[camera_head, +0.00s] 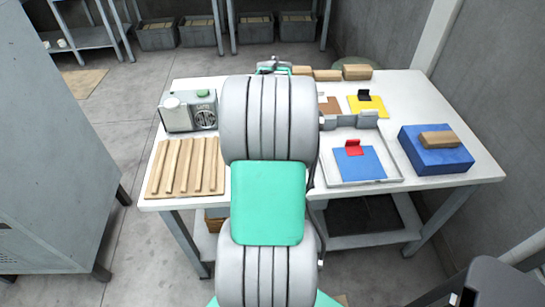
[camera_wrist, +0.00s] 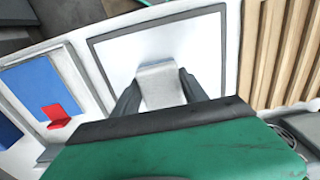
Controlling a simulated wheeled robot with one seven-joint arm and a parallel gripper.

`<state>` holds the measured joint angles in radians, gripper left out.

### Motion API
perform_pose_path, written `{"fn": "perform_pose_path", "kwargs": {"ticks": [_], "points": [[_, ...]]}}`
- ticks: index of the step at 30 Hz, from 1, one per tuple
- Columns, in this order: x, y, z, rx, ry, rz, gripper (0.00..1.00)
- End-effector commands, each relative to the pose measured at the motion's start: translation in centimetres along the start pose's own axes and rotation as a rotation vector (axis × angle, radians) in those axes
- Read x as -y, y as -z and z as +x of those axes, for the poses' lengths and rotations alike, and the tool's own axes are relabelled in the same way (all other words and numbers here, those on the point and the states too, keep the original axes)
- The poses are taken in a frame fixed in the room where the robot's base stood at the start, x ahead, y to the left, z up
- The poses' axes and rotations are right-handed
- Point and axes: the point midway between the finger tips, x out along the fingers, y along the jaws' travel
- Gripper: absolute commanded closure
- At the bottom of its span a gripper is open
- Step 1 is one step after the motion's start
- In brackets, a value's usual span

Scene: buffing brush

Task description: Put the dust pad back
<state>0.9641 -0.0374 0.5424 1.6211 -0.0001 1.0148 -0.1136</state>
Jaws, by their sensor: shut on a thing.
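In the wrist view my gripper (camera_wrist: 160,95) has its dark fingers closed on the two sides of a pale grey piece (camera_wrist: 160,80), which looks like the handle of the dust pad. A white square with a dark outline (camera_wrist: 120,50) lies beyond the fingers. I cannot tell whether it is a pad or a marked place on the table. In the head view my arm hides the gripper and what it holds. A blue pad with a red handle (camera_head: 358,165) lies in a pale tray (camera_head: 393,172); it also shows in the wrist view (camera_wrist: 40,85).
The white table (camera_head: 450,110) carries a board of wooden strips (camera_head: 185,167), a grey device (camera_head: 190,112), a yellow pad with a black handle (camera_head: 367,105), a brown pad (camera_head: 329,105) and a blue block (camera_head: 433,158) with a wooden block (camera_head: 438,139) on top.

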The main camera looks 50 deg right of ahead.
Motion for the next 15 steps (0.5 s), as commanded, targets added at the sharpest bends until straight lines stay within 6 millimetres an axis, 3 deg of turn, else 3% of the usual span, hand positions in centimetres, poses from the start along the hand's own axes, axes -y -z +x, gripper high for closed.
{"fn": "perform_pose_path", "kwargs": {"ticks": [8,15], "points": [[0.5,0.7,4.0,0.002,0.000,0.000,0.82],[0.5,0.7,4.2,0.000,0.000,0.000,0.82]]}}
